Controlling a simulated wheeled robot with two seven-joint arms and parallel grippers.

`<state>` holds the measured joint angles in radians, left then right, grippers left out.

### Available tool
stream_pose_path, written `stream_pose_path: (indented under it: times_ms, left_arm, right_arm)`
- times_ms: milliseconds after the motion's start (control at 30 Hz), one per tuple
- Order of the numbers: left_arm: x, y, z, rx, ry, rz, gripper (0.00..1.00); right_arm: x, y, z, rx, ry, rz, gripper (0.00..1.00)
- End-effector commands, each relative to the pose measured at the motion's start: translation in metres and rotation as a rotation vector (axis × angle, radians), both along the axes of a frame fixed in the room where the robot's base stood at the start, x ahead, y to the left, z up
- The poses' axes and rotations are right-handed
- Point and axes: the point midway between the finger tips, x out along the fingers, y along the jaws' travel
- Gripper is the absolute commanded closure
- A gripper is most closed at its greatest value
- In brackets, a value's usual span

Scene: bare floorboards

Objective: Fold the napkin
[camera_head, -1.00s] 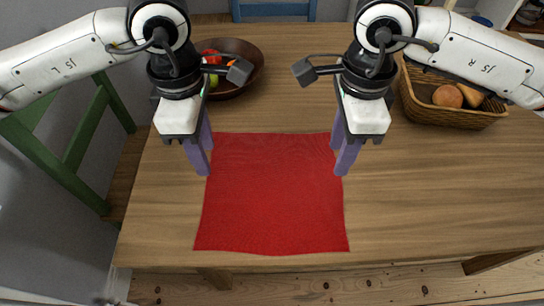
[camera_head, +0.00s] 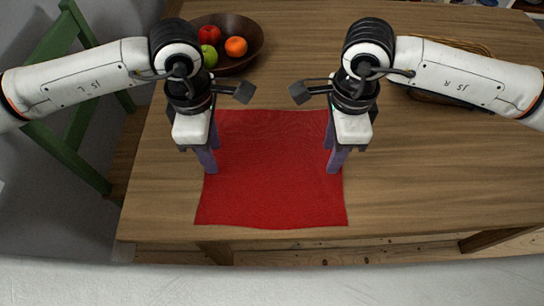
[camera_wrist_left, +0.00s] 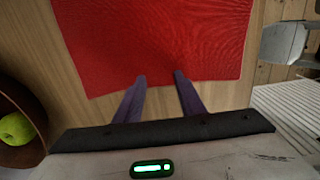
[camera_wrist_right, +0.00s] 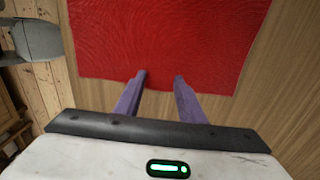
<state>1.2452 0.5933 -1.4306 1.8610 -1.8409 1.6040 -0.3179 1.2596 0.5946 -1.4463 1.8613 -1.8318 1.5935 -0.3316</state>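The red napkin (camera_head: 272,170) lies flat and spread out on the wooden table. My left gripper (camera_head: 211,160) is over the napkin's left edge, and my right gripper (camera_head: 333,160) is over its right edge, both pointing down. In the left wrist view the purple fingers of my left gripper (camera_wrist_left: 161,76) are apart, with tips over the napkin's border (camera_wrist_left: 160,45). In the right wrist view the fingers of my right gripper (camera_wrist_right: 160,76) are also apart, with tips at the napkin's edge (camera_wrist_right: 165,40). No cloth is visibly pinched. The exact fingertip height is unclear.
A dark bowl (camera_head: 255,50) with red, green and orange fruit stands at the back left, near my left arm. A wicker basket (camera_head: 445,45) is at the back right, mostly hidden by my right arm. A green chair (camera_head: 65,148) stands left. The table right of the napkin is clear.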

Motion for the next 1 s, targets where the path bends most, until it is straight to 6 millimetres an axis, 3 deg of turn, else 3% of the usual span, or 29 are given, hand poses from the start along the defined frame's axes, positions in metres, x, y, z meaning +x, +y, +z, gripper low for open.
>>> stream_pose_path:
  times_ms: [100, 500, 1000]
  left_arm:
    - [0.0000, -0.0002, -0.0022, 0.000, 0.000, 0.000, 0.66]
    - [-0.0002, 0.0000, -0.0024, 0.000, 0.001, 0.000, 0.99]
    - [-0.0004, 0.0001, 0.0005, 0.001, 0.001, 0.000, 1.00]
  right_arm:
    - [0.0000, 0.0002, -0.0023, 0.000, 0.000, 0.000, 0.66]
    - [-0.0002, 0.0001, -0.0022, 0.000, 0.000, 0.000, 1.00]
    - [-0.0001, -0.0001, 0.0007, 0.000, 0.000, 0.000, 1.00]
